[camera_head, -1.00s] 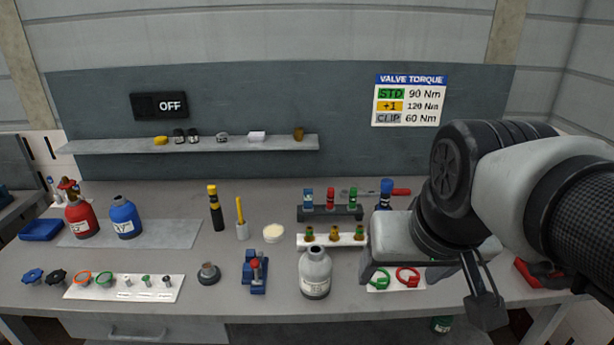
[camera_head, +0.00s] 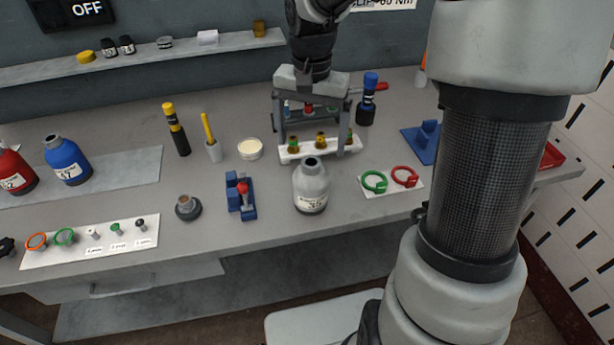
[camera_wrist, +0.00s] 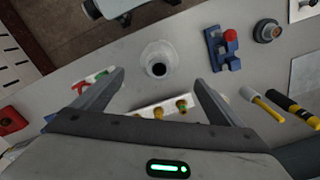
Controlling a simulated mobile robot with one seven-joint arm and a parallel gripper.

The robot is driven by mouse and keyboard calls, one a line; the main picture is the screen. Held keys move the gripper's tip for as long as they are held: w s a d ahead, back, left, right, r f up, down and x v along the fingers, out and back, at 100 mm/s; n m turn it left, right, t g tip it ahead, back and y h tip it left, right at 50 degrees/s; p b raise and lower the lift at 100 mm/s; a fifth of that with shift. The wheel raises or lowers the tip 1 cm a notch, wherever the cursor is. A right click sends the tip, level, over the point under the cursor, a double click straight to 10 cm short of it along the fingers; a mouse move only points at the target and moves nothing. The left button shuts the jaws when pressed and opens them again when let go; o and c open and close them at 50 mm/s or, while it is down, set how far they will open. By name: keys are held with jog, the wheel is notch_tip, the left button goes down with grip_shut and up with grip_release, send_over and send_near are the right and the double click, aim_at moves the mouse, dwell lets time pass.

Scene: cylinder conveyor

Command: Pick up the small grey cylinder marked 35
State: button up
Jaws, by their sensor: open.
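The small grey cylinder (camera_head: 311,187) is a bottle-like body with a narrow dark-mouthed neck and a white label whose number is too small to read surely. It stands upright near the bench's front edge. In the wrist view the cylinder (camera_wrist: 160,60) is seen from above, just beyond the fingertips and roughly centred between them. My gripper (camera_head: 311,148) points down over the rack area behind the cylinder, with its fingers spread. In the wrist view my gripper (camera_wrist: 158,78) is open, with nothing between its tips.
A white rack (camera_head: 305,152) with brass fittings lies below and between my fingers. A blue clamp (camera_head: 241,196) stands left of the cylinder. A white card with green and red rings (camera_head: 391,181) lies right. Behind stands a blue-topped dark bottle (camera_head: 367,100).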

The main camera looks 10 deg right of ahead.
aim_at(311, 175)
notch_tip(311, 175, down, 12)
jog(key=shift+s+r, duration=0.1)
jog(key=shift+r, duration=0.2)
jog(key=c, duration=1.9)
